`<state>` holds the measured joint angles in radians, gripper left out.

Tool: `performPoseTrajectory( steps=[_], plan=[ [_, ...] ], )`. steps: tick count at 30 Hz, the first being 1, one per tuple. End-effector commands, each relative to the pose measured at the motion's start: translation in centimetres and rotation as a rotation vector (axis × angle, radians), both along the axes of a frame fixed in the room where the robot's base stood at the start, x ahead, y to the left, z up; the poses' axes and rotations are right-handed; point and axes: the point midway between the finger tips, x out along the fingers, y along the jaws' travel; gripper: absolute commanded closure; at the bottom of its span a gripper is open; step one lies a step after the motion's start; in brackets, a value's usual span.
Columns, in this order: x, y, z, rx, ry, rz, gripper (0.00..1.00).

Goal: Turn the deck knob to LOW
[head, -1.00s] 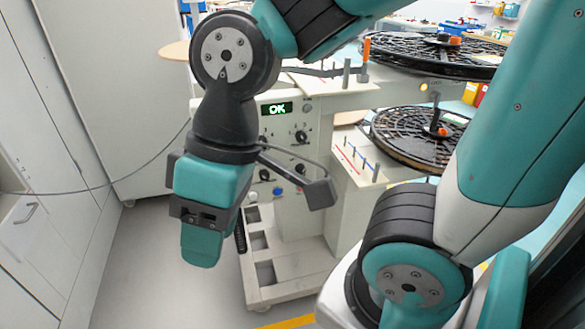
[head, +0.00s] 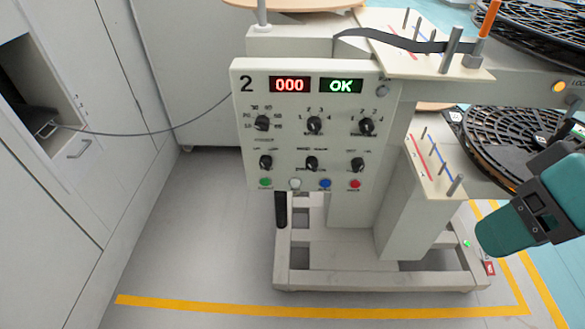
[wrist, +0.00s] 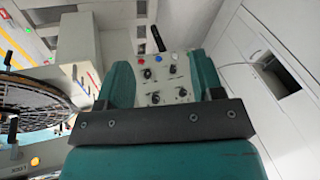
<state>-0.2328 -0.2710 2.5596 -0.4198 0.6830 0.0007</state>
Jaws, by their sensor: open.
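A cream control panel (head: 305,125) marked 2 carries several black knobs in two rows. The upper row has a left knob (head: 262,123), a middle knob (head: 314,125) and a right knob (head: 366,126). The lower row has a left knob (head: 265,162), a middle knob (head: 311,163) and a right knob (head: 357,164). The labels are too small to tell which is the deck knob. My gripper (head: 490,242) is right of the panel, apart from it. In the wrist view my gripper (wrist: 162,75) is open and empty, with the upside-down panel (wrist: 165,85) beyond its fingers.
The displays read 000 (head: 290,85) and OK (head: 340,86). Coloured buttons, including a blue one (head: 325,184), line the panel's bottom. Black reels (head: 510,145) stand at the right, and cabinets (head: 45,190) at the left. The floor before the panel is clear.

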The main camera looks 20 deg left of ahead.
Motion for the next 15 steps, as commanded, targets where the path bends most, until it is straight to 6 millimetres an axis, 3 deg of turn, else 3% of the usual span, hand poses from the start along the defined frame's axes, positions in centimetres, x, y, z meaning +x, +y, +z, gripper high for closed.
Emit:
performPoseTrajectory(
  steps=[1, 6, 15],
  plan=[
    [1.0, -0.7, -4.2, -0.015, 0.001, -0.05, 0.39],
    [4.7, -4.5, -13.1, -0.084, -0.028, -0.248, 0.39],
    [7.6, -9.4, -20.9, -0.178, -0.065, -0.436, 0.39]
  ],
)
